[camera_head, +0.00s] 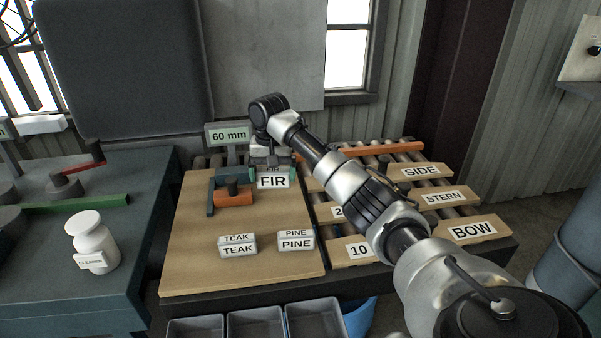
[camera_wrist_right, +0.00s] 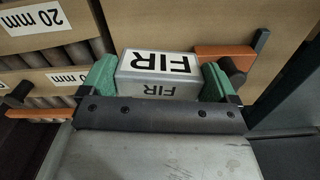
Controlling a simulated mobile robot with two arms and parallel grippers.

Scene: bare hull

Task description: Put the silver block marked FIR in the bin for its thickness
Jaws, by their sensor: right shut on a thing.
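The silver block marked FIR (camera_head: 272,182) is at the far part of the wooden board, just right of the orange-and-grey gauge. My right gripper (camera_head: 270,168) reaches it from above and behind. In the right wrist view the green fingers of my right gripper (camera_wrist_right: 160,80) are shut on both sides of the FIR block (camera_wrist_right: 158,64). I cannot tell whether the block touches the board. Three grey bins (camera_head: 257,322) stand at the front edge, cut off by the frame, with no thickness labels visible. My left gripper is not in view.
Silver blocks marked TEAK (camera_head: 238,246) and PINE (camera_head: 296,240) lie on the wooden board (camera_head: 200,270). The orange gauge (camera_head: 236,198) has a display (camera_head: 228,135) reading 60 mm. Labelled planks on rollers lie right, under my arm. The board's front left is clear.

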